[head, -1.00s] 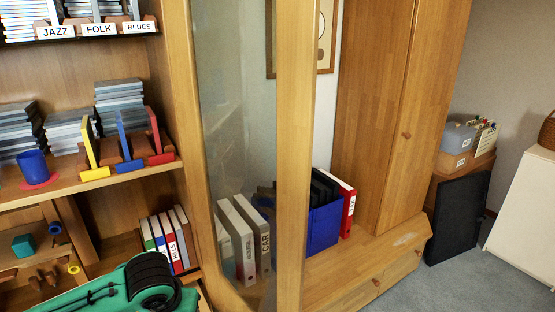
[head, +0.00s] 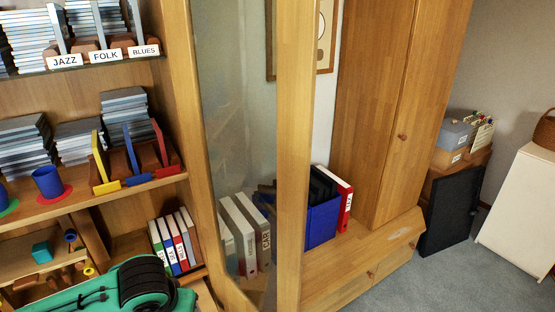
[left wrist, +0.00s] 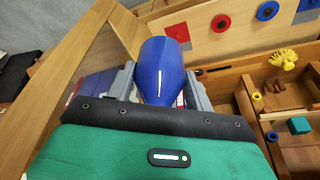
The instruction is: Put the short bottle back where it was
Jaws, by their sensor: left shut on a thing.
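My left gripper (left wrist: 160,88) is shut on a rounded, smooth blue object, likely the short bottle (left wrist: 162,65), seen in the left wrist view. Its grey fingers sit on either side of it, and its lower part is hidden behind the black and green wrist. The gripper and the held object do not show in the head view. A blue cup-like vessel (head: 48,181) stands on a red disc (head: 66,193) on the middle shelf. A green disc (head: 8,207) with part of another blue thing is at the left edge. My right gripper is not in view.
Disc cases (head: 124,108) and coloured dividers (head: 134,165) fill much of the middle shelf. Binders (head: 172,243) stand below. A teal cube (head: 43,252) sits at lower left. A glass-paned door with a wooden frame (head: 294,150) stands right of the shelves.

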